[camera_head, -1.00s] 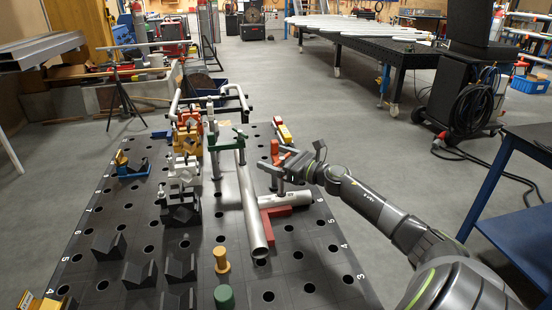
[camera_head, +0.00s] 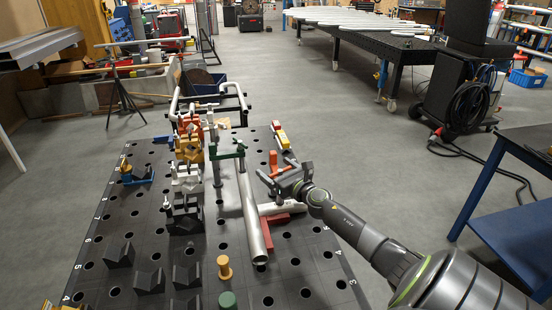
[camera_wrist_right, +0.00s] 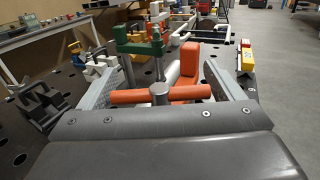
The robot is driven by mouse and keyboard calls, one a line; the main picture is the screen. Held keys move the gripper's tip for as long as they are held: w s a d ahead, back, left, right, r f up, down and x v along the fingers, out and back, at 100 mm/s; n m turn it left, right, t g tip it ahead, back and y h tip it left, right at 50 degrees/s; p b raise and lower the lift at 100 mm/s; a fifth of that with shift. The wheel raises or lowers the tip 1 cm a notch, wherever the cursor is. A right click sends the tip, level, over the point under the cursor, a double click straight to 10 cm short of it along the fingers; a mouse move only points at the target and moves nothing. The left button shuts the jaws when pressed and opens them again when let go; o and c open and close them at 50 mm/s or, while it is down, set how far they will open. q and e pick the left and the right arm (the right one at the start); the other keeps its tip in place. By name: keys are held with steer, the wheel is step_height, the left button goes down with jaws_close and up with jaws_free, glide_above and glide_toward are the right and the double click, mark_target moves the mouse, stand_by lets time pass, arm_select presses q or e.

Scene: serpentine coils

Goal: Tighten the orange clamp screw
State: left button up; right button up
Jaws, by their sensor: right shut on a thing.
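The orange clamp (camera_head: 273,160) stands at the right side of the dark perforated table, by a pale pipe (camera_head: 270,208). In the right wrist view, its orange cross handle (camera_wrist_right: 128,97) with a silver screw head (camera_wrist_right: 159,93) lies between my right gripper's (camera_wrist_right: 160,88) fingers, and its orange upright (camera_wrist_right: 187,62) rises just behind. My right gripper (camera_head: 284,178) is shut on the handle, its fingers at the two ends of the bar. In the head view the gripper hides most of the screw. My left gripper is not in view.
A green clamp (camera_head: 227,151) stands left of the orange one, over a long grey pipe (camera_head: 254,220). A red-and-yellow block (camera_head: 281,137) lies behind. Black V-blocks (camera_head: 150,280) and a yellow peg (camera_head: 224,267) stand on the perforated table (camera_head: 105,225).

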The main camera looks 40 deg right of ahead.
steer(key=m+h+p, duration=0.2)
steer(key=h, duration=0.1)
steer(key=h+p, duration=0.1)
steer(key=shift+d+r+m+g, duration=0.15)
steer(key=shift+r+m+g, duration=0.2)
steer(key=shift+m+g, duration=0.05)
steer(key=shift+d+f+m+g+h+p, duration=0.15)
steer(key=shift+m+g+h+p, duration=0.5)
steer(key=shift+h, duration=0.65)
steer(key=shift+m+h, duration=0.3)
steer(key=shift+m, duration=0.05)
steer(key=o, duration=0.7)
steer(key=shift+o, duration=0.3)
steer(key=shift+f, duration=0.15)
steer(key=shift+s+a, duration=0.2)
steer(key=shift+s, duration=0.25)
steer(key=v, duration=1.6)
steer(key=shift+b, duration=0.45)
